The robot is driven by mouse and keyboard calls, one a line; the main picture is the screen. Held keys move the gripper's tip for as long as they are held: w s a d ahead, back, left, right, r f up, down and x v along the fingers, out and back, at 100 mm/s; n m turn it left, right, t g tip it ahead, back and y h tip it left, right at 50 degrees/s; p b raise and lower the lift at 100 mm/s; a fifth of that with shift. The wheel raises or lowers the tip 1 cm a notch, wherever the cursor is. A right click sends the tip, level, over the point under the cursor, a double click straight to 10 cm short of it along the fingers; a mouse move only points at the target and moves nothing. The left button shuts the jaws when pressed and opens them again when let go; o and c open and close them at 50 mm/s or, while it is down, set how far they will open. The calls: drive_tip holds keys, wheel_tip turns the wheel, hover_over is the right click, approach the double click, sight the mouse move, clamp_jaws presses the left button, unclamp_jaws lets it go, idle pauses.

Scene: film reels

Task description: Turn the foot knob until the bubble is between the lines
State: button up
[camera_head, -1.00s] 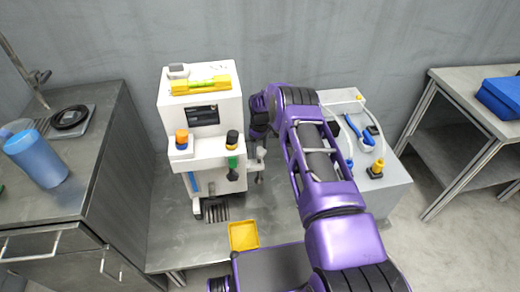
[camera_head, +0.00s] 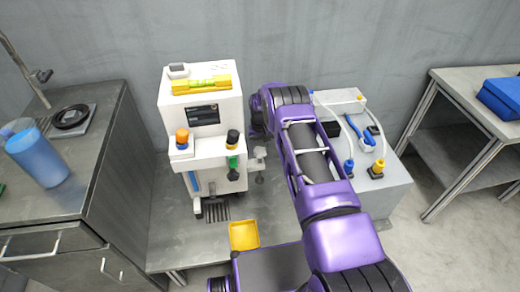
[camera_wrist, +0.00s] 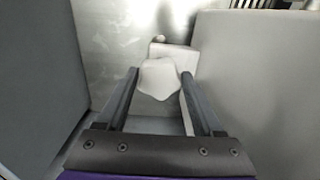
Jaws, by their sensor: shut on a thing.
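The pale lobed foot knob (camera_wrist: 158,80) is between the two dark fingers of my gripper (camera_wrist: 159,74) in the wrist view, and the gripper is shut on it. A pale block (camera_wrist: 176,55) lies just beyond the knob. In the head view the white machine (camera_head: 220,135) stands on the metal bench, with a yellow spirit level (camera_head: 182,88) on its top. The level has a greenish vial; the bubble against its lines is too small to tell.
A yellow tray (camera_head: 244,236) lies in front of the machine. A grey box (camera_head: 385,195) with tubes and blue and yellow fittings stands right of my arm. A blue cup (camera_head: 38,158) stands on the left cabinet. Bare bench shows left of the tray.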

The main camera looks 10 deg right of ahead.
sight(261, 151)
drive_tip(key=shift+s+d+f, duration=0.1)
idle(0.3)
drive_tip(key=o, duration=1.4)
drive_tip(key=shift+c, duration=0.2)
wheel_tip(261, 151, up, 18)
drive_tip(key=p, duration=0.2)
drive_tip(key=shift+f, duration=0.25)
